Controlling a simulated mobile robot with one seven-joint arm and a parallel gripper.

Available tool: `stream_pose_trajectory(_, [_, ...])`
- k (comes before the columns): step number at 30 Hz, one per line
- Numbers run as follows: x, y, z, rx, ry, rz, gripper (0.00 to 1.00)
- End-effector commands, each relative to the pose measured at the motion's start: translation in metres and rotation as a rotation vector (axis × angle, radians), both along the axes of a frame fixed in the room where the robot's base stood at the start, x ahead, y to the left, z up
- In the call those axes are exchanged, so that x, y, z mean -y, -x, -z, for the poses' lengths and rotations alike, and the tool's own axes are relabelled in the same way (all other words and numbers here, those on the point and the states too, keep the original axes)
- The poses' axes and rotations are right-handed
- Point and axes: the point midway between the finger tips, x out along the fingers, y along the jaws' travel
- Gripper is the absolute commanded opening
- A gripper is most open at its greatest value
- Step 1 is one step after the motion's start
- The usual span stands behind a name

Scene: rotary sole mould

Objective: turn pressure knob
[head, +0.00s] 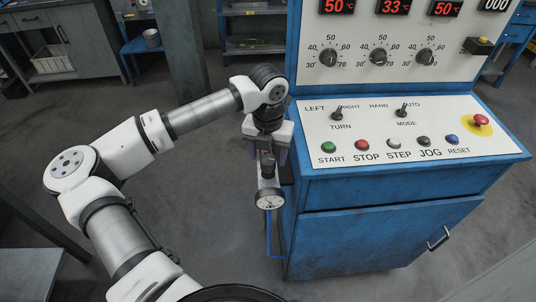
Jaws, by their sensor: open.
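A pressure regulator with a round white gauge (269,200) is mounted at the left side of the blue cabinet. Above the gauge is a grey upright body with what looks like the dark pressure knob (267,165) at its top. My gripper (268,151) points down over this knob, with its purple-tipped fingers open, one on the left and one on the right. The knob's top is partly hidden by my gripper and wrist. I cannot tell whether the fingers touch it. A blue hose (268,238) runs down below the gauge.
The blue cabinet (390,232) stands close to the right of my gripper. Its sloped panel (440,135) carries switches, buttons and a red emergency stop (481,120); its upright panel has three dials. Open grey floor (215,225) lies left of the regulator.

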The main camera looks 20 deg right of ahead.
Motion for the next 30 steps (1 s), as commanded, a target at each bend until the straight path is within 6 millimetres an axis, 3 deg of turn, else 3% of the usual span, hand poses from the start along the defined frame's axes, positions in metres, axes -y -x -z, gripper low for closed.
stream_pose_trajectory(6, [0.000,0.000,0.019,-0.001,-0.001,0.000,0.59])
stream_pose_trajectory(15, [0.000,0.000,0.022,0.000,0.000,0.000,0.59])
stream_pose_trajectory(25, [0.000,0.000,0.021,0.000,0.000,0.000,0.17])
stream_pose_trajectory(30, [0.000,0.000,0.022,0.000,0.000,0.005,0.14])
